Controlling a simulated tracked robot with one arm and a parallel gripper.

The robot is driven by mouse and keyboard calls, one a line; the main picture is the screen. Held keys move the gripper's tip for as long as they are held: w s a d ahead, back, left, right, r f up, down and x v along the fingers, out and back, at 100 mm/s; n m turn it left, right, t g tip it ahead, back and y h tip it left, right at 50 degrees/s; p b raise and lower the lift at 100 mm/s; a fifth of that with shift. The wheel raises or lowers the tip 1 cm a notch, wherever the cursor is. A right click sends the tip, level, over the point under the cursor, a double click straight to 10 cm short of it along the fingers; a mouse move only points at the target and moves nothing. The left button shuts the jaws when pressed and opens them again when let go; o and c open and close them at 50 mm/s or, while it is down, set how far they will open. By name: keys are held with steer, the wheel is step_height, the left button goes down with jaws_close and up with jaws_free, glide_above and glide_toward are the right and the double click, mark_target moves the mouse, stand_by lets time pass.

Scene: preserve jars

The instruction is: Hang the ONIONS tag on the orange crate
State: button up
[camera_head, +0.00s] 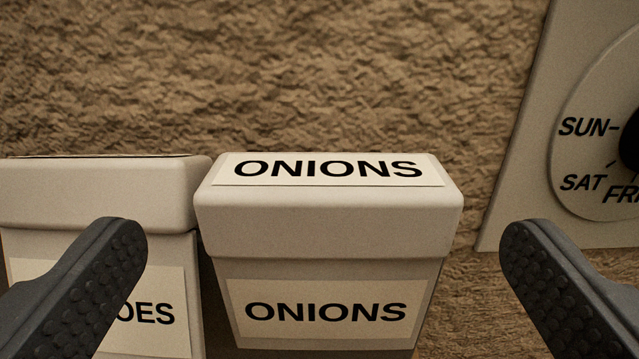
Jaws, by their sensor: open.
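The ONIONS tag (325,230) is a pale block with a thicker top part and a narrower body below. It carries the word ONIONS on its top face and on its front. My gripper (313,240) is open, with one dark ribbed finger on the left and one on the right of the tag. Both fingers are apart from the tag, and nothing is held. The lower end of the tag is cut off by the picture's bottom edge. The orange crate is not in view.
A similar pale tag (100,195) stands close on the left, its label partly hidden by my left finger and ending in OES. A panel (535,150) with a day dial (600,150) is at the right. A rough brown wall (270,70) is behind.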

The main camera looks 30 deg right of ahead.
mark_target(332, 150)
steer(key=shift+w+d+r, duration=0.1)
steer(key=shift+w+d, duration=0.3)
steer(key=shift+w, duration=0.1)
steer(key=c, duration=1)
steer(key=shift+r+b, duration=0.55)
steer(key=shift+r, duration=1.15)
steer(key=s+a+r+b, duration=0.1)
steer(key=s+b, duration=0.3)
steer(key=s, duration=1.1)
steer(key=shift+s+a+r, duration=0.25)
steer(key=shift+s+a, duration=0.15)
